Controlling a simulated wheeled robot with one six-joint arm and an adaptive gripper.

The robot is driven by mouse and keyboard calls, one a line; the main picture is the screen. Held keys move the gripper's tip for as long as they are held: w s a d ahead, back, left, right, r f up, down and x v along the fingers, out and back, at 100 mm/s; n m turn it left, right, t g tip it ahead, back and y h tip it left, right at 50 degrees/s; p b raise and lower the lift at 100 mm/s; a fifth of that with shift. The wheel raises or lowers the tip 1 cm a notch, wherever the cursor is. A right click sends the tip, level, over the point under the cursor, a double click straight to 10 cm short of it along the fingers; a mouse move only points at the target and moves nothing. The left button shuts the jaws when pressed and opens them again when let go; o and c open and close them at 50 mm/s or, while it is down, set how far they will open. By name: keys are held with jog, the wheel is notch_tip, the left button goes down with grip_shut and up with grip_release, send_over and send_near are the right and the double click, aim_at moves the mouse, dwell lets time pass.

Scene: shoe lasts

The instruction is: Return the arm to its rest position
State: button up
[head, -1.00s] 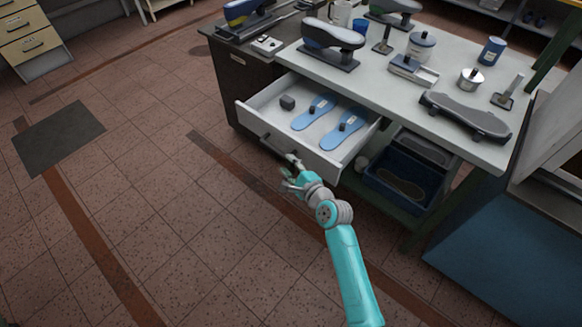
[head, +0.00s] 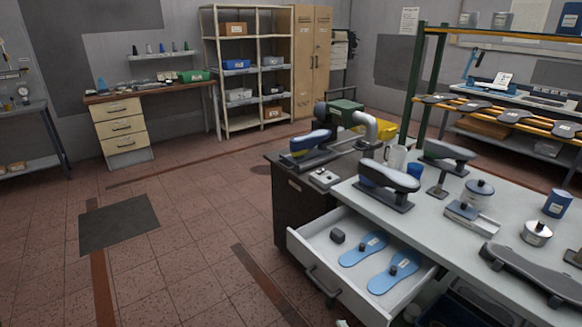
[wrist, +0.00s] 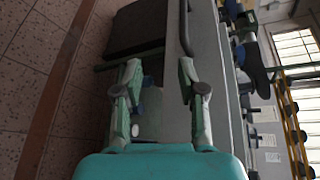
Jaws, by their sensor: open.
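My gripper (wrist: 158,75) shows in the wrist view with its two green and grey fingers spread apart and nothing between them. A pale grey panel with a dark bar handle (wrist: 186,28) lies beyond the fingers, apparently the drawer front. In the head view the arm is almost wholly out of frame below. The white drawer (head: 325,270) stands pulled open under the workbench. In it lie two blue shoe-sole pieces (head: 360,252) with dark knobs and a small dark grey block (head: 337,236).
The workbench (head: 425,215) at right carries shoe lasts on stands, tins and a blue mug. A bench machine (head: 315,140) stands behind it. A dark mat (head: 118,222) lies on the tiled floor at left, where there is free room. Shelves (head: 245,80) stand at the back.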

jog(key=s+d+f+n+h, duration=0.15)
jog(key=s+n, duration=0.25)
jog(key=s, duration=0.9)
jog(key=s+d+n+h, duration=0.2)
jog(key=s+n, duration=0.2)
jog(key=s, duration=0.9)
jog(key=s+d+r+n, duration=0.1)
jog(key=s+r+n, duration=1)
jog(key=s, duration=0.7)
notch_tip(320, 180, up, 3)
jog(key=shift+f, duration=0.15)
